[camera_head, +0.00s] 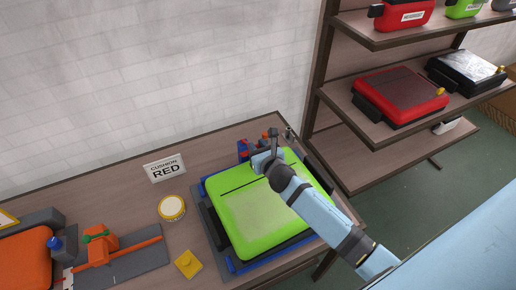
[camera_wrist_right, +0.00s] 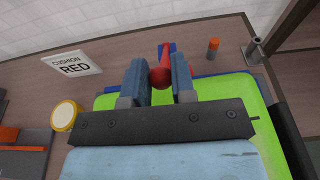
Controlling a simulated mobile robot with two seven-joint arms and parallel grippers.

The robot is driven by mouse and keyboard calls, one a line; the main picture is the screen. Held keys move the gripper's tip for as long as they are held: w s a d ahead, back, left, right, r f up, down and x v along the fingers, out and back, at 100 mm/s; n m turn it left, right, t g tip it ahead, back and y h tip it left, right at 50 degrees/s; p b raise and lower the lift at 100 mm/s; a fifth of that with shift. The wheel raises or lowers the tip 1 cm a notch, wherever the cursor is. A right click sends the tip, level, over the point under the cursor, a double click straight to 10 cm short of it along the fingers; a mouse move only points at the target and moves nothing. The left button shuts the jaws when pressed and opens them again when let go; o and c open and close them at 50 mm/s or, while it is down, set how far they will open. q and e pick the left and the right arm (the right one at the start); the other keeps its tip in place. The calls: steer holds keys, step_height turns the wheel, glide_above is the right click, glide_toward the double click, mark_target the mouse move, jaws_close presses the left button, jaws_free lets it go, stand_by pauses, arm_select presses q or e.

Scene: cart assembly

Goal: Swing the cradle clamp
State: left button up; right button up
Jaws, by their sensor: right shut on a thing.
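A green case (camera_head: 262,210) lies in a blue cradle (camera_head: 231,265) at the right end of the workbench; it also shows under the gripper in the right wrist view (camera_wrist_right: 105,101). The cradle clamp, blue with a red handle (camera_wrist_right: 162,70), is at the cradle's back edge; in the head view its blue and red parts (camera_head: 243,148) show just left of the gripper. My right gripper (camera_head: 259,158) reaches over the case, its two fingers (camera_wrist_right: 160,82) closed on the red handle. The fingers and wrist hide part of the clamp. My left gripper is out of view.
A "CUSHION RED" sign (camera_head: 165,168), a round yellow-rimmed disc (camera_head: 172,208) and a yellow block (camera_head: 188,264) stand left of the cradle. An orange fixture (camera_head: 100,246) is farther left. An orange-topped peg (camera_wrist_right: 213,46) and a metal post (camera_wrist_right: 254,50) stand behind the case. Shelves rise at right.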

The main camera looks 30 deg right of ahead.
steer(key=shift+r, duration=0.1)
steer(key=shift+w+d+r, duration=0.15)
steer(key=shift+w+r, duration=1.35)
steer(key=shift+w, duration=0.15)
steer(key=shift+w+r, duration=0.3)
steer(key=shift+w, duration=0.05)
steer(key=shift+w+d+r, duration=0.1)
steer(key=shift+w+r, duration=0.3)
steer(key=shift+w, duration=0.4)
steer(key=shift+w+r, duration=0.4)
steer(key=shift+w, duration=0.4)
steer(key=o, duration=0.8)
